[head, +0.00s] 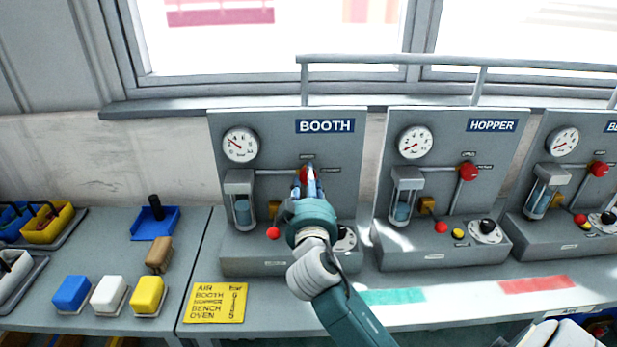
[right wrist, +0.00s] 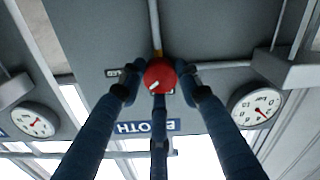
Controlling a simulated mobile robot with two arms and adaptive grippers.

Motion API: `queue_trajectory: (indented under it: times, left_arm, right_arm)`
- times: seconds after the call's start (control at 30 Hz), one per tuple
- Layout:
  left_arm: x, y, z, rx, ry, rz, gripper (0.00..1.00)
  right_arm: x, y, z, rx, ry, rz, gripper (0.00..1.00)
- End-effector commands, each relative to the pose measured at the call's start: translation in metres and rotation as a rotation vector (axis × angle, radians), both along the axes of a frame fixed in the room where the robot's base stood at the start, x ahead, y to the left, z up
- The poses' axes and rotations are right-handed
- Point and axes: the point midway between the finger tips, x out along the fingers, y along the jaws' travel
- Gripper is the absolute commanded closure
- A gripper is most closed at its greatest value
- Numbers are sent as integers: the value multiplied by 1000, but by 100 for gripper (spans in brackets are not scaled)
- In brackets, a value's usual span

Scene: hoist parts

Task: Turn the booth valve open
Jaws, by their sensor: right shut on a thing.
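The booth panel (head: 275,185) is a grey board under a BOOTH sign (head: 325,126), which shows upside down in the right wrist view (right wrist: 146,127). Its red round valve knob (head: 305,175) sits right of the gauge, at the end of a grey pipe. My right gripper (head: 309,186) covers part of it. In the right wrist view the blue fingers (right wrist: 160,82) close around the red knob (right wrist: 160,73), which bears a white mark. The booth gauge (head: 240,144) has a red needle; its reading is too small to be sure of. My left gripper is not in view.
A similar HOPPER panel (head: 440,190) stands to the right, with another panel beyond it. A yellow note (head: 216,303) lies in front of the booth panel. Blue, white and yellow blocks (head: 109,296) stand at the left. A grey rail (head: 400,62) runs above the panels.

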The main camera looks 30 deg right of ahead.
Motion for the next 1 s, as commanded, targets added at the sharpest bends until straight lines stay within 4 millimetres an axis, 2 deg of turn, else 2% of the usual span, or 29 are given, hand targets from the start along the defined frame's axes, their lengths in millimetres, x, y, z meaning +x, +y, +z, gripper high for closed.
queue_trajectory:
  times: [0.03, 0.6, 1.0]
  left_arm:
    - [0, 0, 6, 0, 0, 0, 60]
    - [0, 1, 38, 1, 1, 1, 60]
    - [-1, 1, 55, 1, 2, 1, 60]
  right_arm:
    - [0, 0, 5, -39, 19, 1, 93]
    - [1, 1, 5, -499, 301, 2, 93]
    - [1, 2, 4, -748, 451, 2, 93]
